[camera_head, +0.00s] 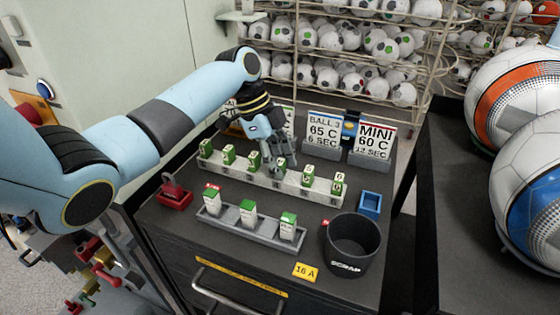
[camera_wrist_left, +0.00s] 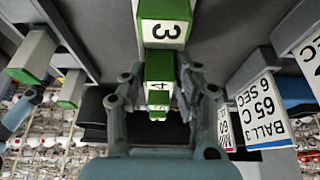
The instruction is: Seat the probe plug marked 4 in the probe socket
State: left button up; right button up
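The plug marked 4 (camera_wrist_left: 158,85) is a green-topped block. In the head view it is the plug (camera_head: 281,165) under my left gripper, in a pale rack (camera_head: 262,180) with several similar plugs. My left gripper (camera_wrist_left: 162,85) is open, with one finger on each side of this plug; gaps show between fingers and plug. I cannot tell which fixture is the probe socket. My right gripper is not in view.
In front of the rack stands a grey tray (camera_head: 262,238) with three green-topped white blocks. A red fixture (camera_head: 173,193) is at left. A blue box (camera_head: 369,204) and a black SCRAP bin (camera_head: 352,245) are at right. Sign cards (camera_head: 323,130) stand behind.

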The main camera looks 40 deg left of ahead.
pick_arm(q)
jog(key=o, duration=0.4)
jog(key=shift+r, duration=0.1)
jog(key=shift+a+r, duration=0.1)
jog(key=shift+r, duration=0.15)
jog(key=b+v, duration=0.1)
jog(key=v, duration=1)
jog(key=shift+a+r, duration=0.2)
jog(key=shift+r, duration=0.1)
